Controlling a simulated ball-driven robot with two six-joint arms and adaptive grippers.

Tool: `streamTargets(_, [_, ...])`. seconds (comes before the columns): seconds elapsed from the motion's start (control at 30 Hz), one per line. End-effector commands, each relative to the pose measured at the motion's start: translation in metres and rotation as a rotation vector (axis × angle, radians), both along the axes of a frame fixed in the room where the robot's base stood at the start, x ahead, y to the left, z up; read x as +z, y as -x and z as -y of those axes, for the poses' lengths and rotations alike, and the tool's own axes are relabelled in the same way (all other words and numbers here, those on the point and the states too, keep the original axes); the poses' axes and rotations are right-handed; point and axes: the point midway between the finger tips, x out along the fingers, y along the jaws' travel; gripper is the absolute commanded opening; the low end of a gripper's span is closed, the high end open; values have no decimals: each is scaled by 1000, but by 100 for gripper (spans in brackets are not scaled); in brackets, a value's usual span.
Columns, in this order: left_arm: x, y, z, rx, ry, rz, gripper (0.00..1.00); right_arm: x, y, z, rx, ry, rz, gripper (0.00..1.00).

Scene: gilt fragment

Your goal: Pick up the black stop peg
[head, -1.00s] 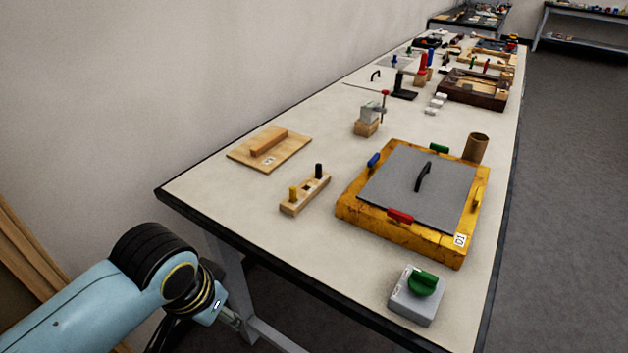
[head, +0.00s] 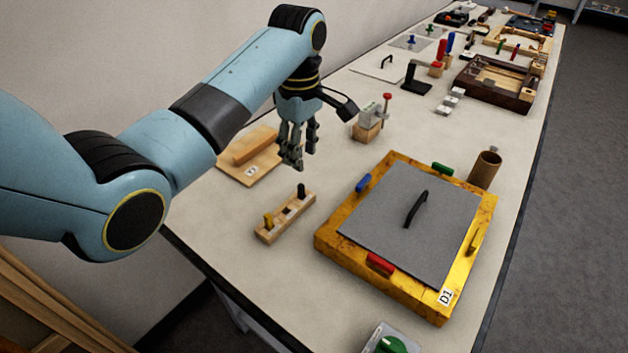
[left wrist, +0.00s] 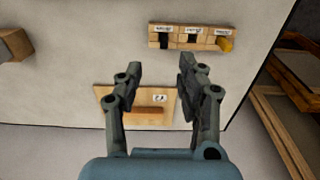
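The black stop peg (head: 301,190) stands upright in one end of a small wooden block (head: 282,220) on the table. A yellow peg (head: 268,221) stands at the block's other end, with a dark empty-looking hole between. In the left wrist view the black peg (left wrist: 164,42) is at the block's left end, the yellow peg (left wrist: 226,44) at its right. My left gripper (head: 299,160) points down above the table, near the black peg and apart from it. In the left wrist view its fingers (left wrist: 160,65) are spread with nothing between them. My right gripper is not in view.
A wooden board with a raised bar (head: 245,170) lies left of the block. A yellow frame (head: 330,240) with a grey handled lid stands to the right. A clamp on a wooden block (head: 367,130) is behind. Bare table surrounds the peg block.

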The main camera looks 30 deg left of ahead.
Motion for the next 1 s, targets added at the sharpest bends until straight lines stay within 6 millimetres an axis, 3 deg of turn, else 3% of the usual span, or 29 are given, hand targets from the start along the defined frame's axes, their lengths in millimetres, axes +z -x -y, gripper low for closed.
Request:
streamTargets(0.2, [-38,0,0,3,-1,-7,38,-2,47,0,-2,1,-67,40])
streamTargets(0.33, [-50,0,0,2,0,-5,38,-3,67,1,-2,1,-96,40])
streamTargets(0.43, [-58,0,1,1,0,-6,38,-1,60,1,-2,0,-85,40])
streamTargets(0.67, [-94,-1,3,0,1,-6,38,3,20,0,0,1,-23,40])
streamTargets(1.0, [-103,-1,3,-1,-1,-2,37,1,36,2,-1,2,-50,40])
